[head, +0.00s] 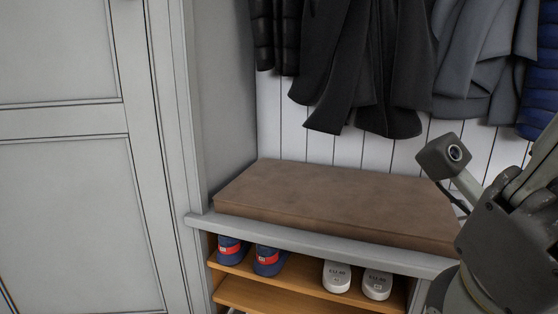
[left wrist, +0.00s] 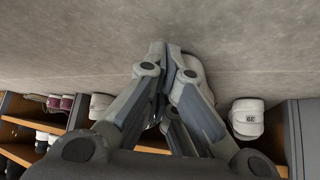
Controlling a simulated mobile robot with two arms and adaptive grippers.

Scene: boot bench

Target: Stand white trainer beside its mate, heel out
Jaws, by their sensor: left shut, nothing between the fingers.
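Two white shoes (head: 337,277) (head: 377,284) stand side by side on the upper shelf in the head view, labelled ends facing out. In the left wrist view, one white shoe with a dark mark (left wrist: 246,119) sits right of my left gripper (left wrist: 170,75), and another white shoe (left wrist: 101,104) sits left of it. A further white shape (left wrist: 206,78) shows partly behind the fingers; they hide most of it. I cannot tell which is the trainer or its mate. My left gripper is shut and empty. My right gripper's fingers are not seen.
Blue-and-red shoes (head: 230,250) stand left on the shelf, under a brown cushion (head: 330,200). Dark coats (head: 365,65) hang above. A grey cabinet door (head: 70,210) stands left. Burgundy shoes (left wrist: 62,102) show in the wrist view. One of my arms fills the head view's lower right.

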